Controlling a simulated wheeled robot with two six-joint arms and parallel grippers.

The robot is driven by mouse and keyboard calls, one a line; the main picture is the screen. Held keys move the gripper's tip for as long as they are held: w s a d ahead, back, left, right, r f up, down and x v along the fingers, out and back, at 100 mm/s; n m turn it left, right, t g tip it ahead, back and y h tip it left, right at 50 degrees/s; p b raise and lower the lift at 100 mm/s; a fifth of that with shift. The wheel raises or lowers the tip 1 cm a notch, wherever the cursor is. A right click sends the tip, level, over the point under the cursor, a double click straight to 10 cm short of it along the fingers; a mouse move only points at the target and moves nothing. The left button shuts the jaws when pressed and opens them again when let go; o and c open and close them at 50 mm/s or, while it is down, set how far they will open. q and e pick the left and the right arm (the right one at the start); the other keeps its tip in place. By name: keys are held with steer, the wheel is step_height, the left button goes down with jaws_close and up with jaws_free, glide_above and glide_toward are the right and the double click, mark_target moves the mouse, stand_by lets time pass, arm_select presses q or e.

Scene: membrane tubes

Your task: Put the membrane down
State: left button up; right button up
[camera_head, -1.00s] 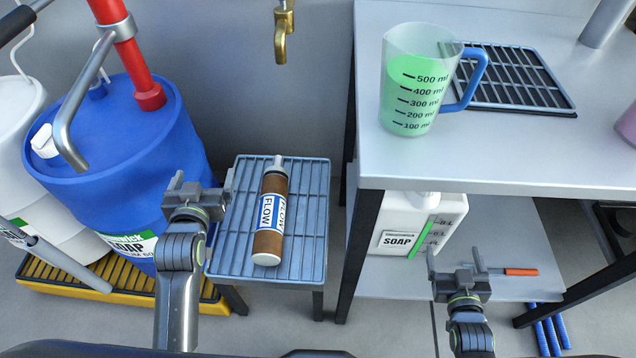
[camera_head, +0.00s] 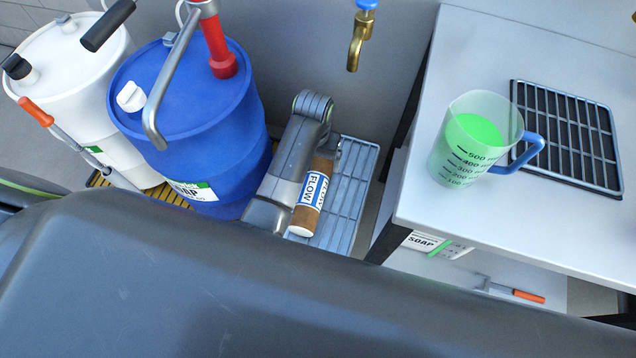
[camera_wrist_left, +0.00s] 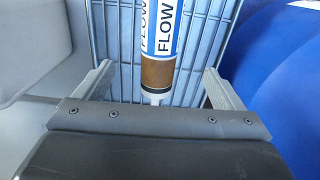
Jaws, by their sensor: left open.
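The membrane is a brown tube (camera_head: 306,219) with a white and blue FLOW label. It lies on the grey slatted stand (camera_head: 352,199), partly covered by my left arm in the head view. In the left wrist view the membrane (camera_wrist_left: 158,72) runs between the fingers of my left gripper (camera_wrist_left: 158,69), its pale nozzle end toward the palm. The left gripper is open, with a gap on each side of the tube, and holds nothing. In the head view my arm link hides most of this gripper. I do not make out my right gripper.
A blue drum (camera_head: 190,115) stands close left of the stand, a white drum (camera_head: 80,85) beyond it. A brass tap (camera_head: 357,45) hangs above. At right a metal table (camera_head: 440,215) carries a jug of green liquid (camera_head: 470,145) and a black rack (camera_head: 570,135).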

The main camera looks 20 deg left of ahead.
mark_target(314, 182)
arm_select(q)
step_height(314, 182, down, 11)
steer(key=b, duration=0.2)
steer(key=shift+r+b, duration=0.2)
steer(key=shift+b, duration=0.1)
step_height(314, 182, down, 3)
steer(key=shift+s+a+f+b, duration=0.1)
steer(key=shift+s+f+b, duration=0.1)
steer(key=shift+b, duration=0.4)
steer(key=shift+f, duration=0.55)
arm_select(e)
steer(key=shift+w+a+f, duration=0.1)
steer(key=shift+w+f, duration=0.1)
steer(key=shift+w, duration=0.75)
steer(key=shift+w+a+f, duration=0.1)
steer(key=shift+w+f, duration=0.1)
steer(key=shift+w, duration=0.7)
arm_select(q)
steer(key=shift+c, duration=0.4)
steer(key=shift+w, duration=0.1)
steer(key=c, duration=1.4)
steer(key=shift+r, duration=0.1)
